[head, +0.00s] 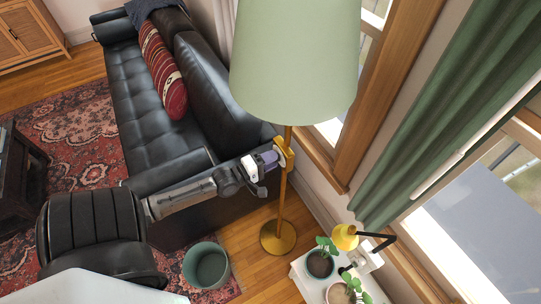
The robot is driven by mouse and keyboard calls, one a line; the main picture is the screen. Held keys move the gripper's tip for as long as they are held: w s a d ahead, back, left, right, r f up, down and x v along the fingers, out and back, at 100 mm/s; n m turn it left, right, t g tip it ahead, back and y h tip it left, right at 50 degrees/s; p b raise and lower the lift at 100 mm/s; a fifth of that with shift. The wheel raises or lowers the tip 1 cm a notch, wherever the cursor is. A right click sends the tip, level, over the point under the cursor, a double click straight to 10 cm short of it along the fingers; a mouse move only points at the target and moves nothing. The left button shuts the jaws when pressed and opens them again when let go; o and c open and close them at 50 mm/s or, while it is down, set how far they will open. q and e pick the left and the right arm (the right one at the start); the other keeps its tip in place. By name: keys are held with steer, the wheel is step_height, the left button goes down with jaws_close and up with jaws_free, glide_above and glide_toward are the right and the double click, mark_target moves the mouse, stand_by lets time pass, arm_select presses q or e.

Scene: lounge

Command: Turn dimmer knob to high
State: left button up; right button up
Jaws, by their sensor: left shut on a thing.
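A floor lamp with a pale green shade (295,55) and a brass pole (283,200) stands right of the sofa. A brass dimmer fitting (286,152) sits on the pole below the shade. My left gripper (276,158) reaches in from the left at the fitting. It is shut on the dimmer knob, which its fingers mostly hide. The knob's setting cannot be read. My right gripper is not in view.
A black leather sofa (145,95) with a red patterned bolster (163,70) lies left of the lamp. A green bin (207,266) stands on the floor. A white side table (300,272) holds potted plants (320,262) and a yellow desk lamp (345,237). Green curtains (440,110) hang right.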

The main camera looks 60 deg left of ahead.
arm_select(q)
steer(key=shift+m+p, duration=4.45)
steer(key=shift+m, duration=13.35)
steer(key=o, duration=0.9)
